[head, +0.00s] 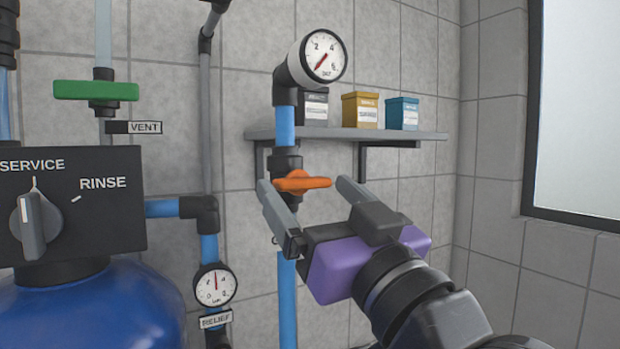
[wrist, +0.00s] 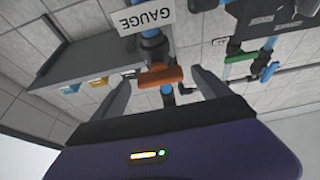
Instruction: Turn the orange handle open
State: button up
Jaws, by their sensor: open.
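The orange handle (head: 302,184) sits on a black valve body on a vertical blue pipe, below a round gauge. It lies roughly level, across the pipe. My gripper (head: 303,185) is open, with one finger to the left of the handle and the other to its right. In the wrist view the orange handle (wrist: 161,77) shows between the two spread fingers, ahead of the gripper (wrist: 160,88). I see no finger clearly touching it. The far side of the valve is hidden.
A gauge (head: 323,56) tops the pipe. A shelf (head: 400,134) with several small boxes is behind on the right. A green handle (head: 96,91), a control box with a selector knob (head: 36,222) and a relief gauge (head: 215,285) are to the left.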

jog(key=shift+w+a+r, duration=0.2)
jog(key=shift+w+a, duration=0.1)
jog(key=shift+w, duration=0.15)
jog(key=c, duration=1.4)
jog(key=shift+o, duration=0.2)
